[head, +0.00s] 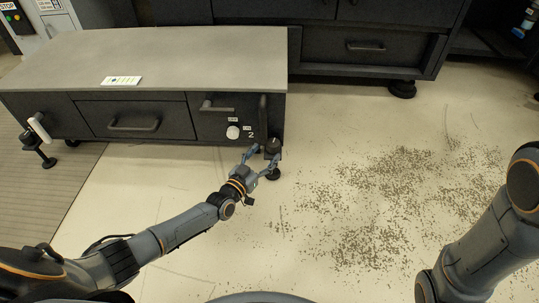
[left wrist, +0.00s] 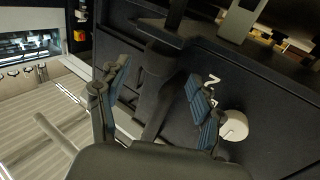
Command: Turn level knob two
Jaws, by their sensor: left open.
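The dark level knob (head: 275,144) sits at the right front corner of the low dark cabinet, beside a white "2" label (head: 250,134). A round black foot (head: 272,174) is below it. My left gripper (head: 267,155) is open at this corner, its fingers reaching around the knob and foot area. In the left wrist view the open fingers (left wrist: 158,105) stand either side of a dark upright part (left wrist: 157,85); I cannot tell whether they touch it. The "2" (left wrist: 213,80) shows beyond the right finger. My right gripper is out of view.
A white round knob (head: 233,132) is on the cabinet front, left of the "2"; it also shows in the left wrist view (left wrist: 234,125). The cabinet has a grey top (head: 180,55) and dark handles. Dark specks (head: 385,200) cover part of the otherwise open floor.

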